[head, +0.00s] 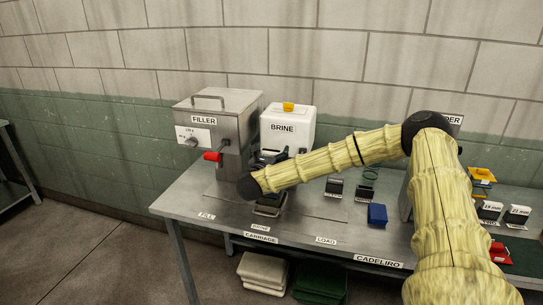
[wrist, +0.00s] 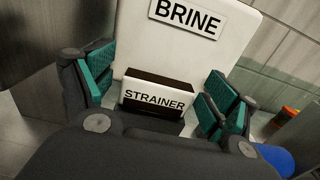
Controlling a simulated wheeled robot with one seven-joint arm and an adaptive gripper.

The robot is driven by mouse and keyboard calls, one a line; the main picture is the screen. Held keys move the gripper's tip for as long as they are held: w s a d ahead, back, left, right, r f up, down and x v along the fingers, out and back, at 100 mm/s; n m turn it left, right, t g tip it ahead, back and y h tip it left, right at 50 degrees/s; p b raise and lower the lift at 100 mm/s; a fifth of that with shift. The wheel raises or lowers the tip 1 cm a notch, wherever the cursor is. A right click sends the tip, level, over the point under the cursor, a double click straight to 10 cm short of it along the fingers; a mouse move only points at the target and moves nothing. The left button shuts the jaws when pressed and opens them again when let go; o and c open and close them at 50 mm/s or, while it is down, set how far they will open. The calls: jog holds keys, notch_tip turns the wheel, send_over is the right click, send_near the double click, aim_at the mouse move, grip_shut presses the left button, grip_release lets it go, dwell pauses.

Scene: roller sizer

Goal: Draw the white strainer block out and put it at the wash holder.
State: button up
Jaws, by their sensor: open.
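The strainer block (wrist: 155,99) shows in the wrist view, with a white front lettered STRAINER and a dark brown top. It sits at the front of the white BRINE box (wrist: 187,45), which also shows in the head view (head: 288,128). My gripper (wrist: 160,88) is open, with one teal-padded finger on each side of the block and visible gaps between. In the head view my gripper (head: 272,157) is in front of the BRINE box, and my arm hides the block. I cannot pick out the wash holder by any readable label.
A blue block (head: 377,214) and dark blocks (head: 334,187) lie right on the steel table (head: 185,196). My arm covers part of the right side, near yellow and white-labelled pieces (head: 490,210).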

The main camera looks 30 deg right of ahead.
jog(key=shift+c, duration=0.3)
jog(key=c, duration=1.1)
jog(key=shift+r, duration=0.15)
notch_tip(320, 180, up, 10)
jog(key=b, duration=0.4)
